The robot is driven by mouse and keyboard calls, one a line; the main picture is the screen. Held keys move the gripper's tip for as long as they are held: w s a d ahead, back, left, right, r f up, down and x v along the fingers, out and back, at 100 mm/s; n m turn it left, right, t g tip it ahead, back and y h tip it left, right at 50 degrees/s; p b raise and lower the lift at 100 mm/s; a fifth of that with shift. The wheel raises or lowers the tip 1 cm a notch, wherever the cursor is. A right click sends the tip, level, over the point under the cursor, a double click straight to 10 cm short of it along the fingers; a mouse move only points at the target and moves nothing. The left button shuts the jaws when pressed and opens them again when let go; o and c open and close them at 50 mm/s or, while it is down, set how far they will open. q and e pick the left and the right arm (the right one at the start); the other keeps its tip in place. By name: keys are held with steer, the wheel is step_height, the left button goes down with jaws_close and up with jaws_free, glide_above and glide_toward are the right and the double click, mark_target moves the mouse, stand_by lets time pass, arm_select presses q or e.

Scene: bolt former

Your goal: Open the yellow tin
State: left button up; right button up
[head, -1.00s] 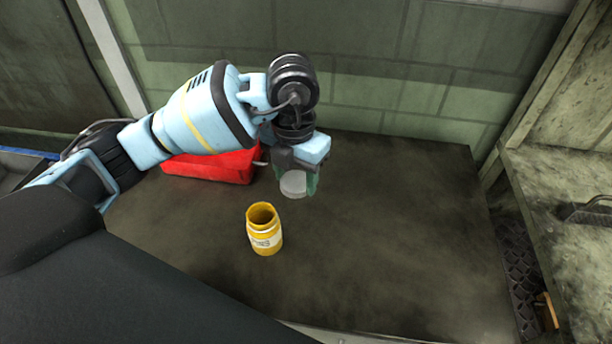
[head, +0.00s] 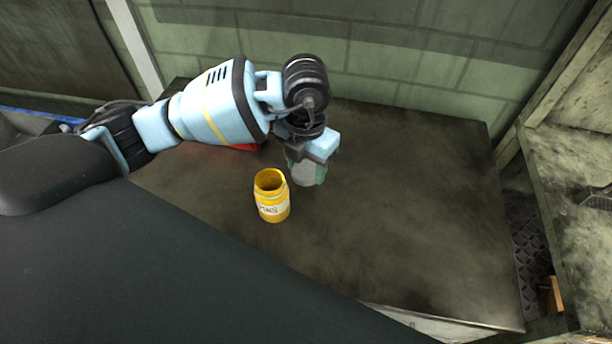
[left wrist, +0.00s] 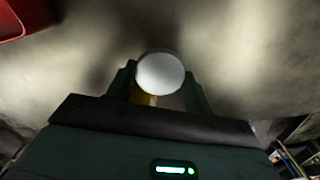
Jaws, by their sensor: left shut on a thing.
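The yellow tin (head: 272,198) stands upright on the dark table, its mouth uncovered and a pale label on its front. My left gripper (head: 306,172) is to the right of the tin and a little behind it in the head view. It is shut on a round whitish lid (head: 305,174), held apart from the tin. In the left wrist view the lid (left wrist: 160,73) shows as a pale disc between the two green fingers. A bit of yellow shows just below the disc there. My right gripper is not in view.
A red box (head: 245,147) lies behind my left arm, mostly hidden; its corner shows in the left wrist view (left wrist: 12,18). The dark table top (head: 420,200) is clear to the right. A worn ledge (head: 575,190) stands beyond its right edge.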

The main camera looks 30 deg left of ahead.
mark_target(306, 170)
arm_select(q)
steer(key=shift+f, duration=2.2)
steer(key=shift+f, duration=0.15)
steer(key=o, duration=1.1)
step_height(306, 170, up, 12)
steer(key=shift+r, duration=0.15)
